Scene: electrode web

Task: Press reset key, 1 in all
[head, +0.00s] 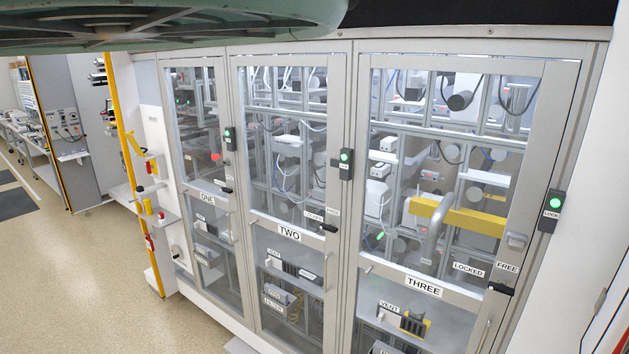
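I cannot make out a key labelled reset in the head view. A glazed cabinet stands in front of me with door ONE (204,197), door TWO (289,233) and door THREE (423,286), all looking shut. Each door has a dark lock box with a green light: one by door ONE (230,138), one by door TWO (346,162) and one marked LOCK by door THREE (552,210). Black latch handles, such as the one on door THREE (501,289), sit near LOCKED and FREE labels. My gripper is not in view.
At the left end of the cabinet, a yellow post (135,175) carries small boxes, some with red parts (150,243). Benches with equipment (40,140) stand farther left. The speckled floor (90,285) at the lower left is clear. A large green form blocks the upper left.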

